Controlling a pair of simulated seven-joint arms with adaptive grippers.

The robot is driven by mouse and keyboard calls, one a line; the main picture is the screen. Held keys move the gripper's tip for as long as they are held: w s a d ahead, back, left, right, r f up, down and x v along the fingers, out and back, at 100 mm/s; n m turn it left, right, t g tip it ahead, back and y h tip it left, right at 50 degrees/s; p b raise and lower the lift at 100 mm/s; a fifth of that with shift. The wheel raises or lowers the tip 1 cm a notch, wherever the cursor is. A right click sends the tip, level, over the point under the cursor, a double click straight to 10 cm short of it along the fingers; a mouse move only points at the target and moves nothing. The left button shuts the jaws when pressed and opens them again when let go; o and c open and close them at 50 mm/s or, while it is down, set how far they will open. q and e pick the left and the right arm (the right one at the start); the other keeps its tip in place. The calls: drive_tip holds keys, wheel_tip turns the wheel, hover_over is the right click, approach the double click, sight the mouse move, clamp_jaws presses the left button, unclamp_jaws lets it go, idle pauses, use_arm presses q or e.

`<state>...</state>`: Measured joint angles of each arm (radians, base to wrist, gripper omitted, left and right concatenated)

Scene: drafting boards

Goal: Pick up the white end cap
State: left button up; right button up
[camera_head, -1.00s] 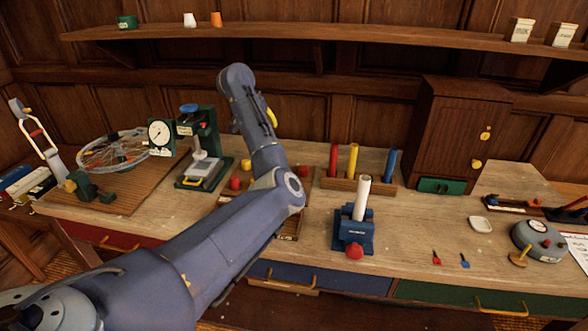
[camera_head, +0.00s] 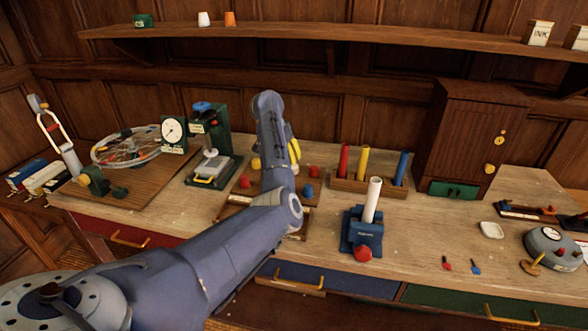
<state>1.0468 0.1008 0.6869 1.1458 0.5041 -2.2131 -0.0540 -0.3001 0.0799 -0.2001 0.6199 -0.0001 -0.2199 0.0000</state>
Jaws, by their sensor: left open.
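I cannot make out a white end cap for certain. My left arm hides the middle of this tray. My left gripper (camera_head: 293,150) is over the tray's far side, mostly hidden behind my own wrist; only a yellow part shows clearly. It is open, and I see nothing held. A white tube (camera_head: 373,199) stands upright in a blue clamp (camera_head: 361,232). My right gripper is out of view.
A rack (camera_head: 366,186) with red, yellow and blue tubes stands behind the clamp. A dial press (camera_head: 208,150) is left of the tray. A small white cup (camera_head: 204,19) is on the shelf (camera_head: 300,33). A cabinet (camera_head: 470,130) stands at the right.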

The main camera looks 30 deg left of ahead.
use_arm(q)
drive_tip(key=shift+x, duration=4.25)
drive_tip(key=shift+o, duration=0.2)
drive_tip(key=c, duration=0.9)
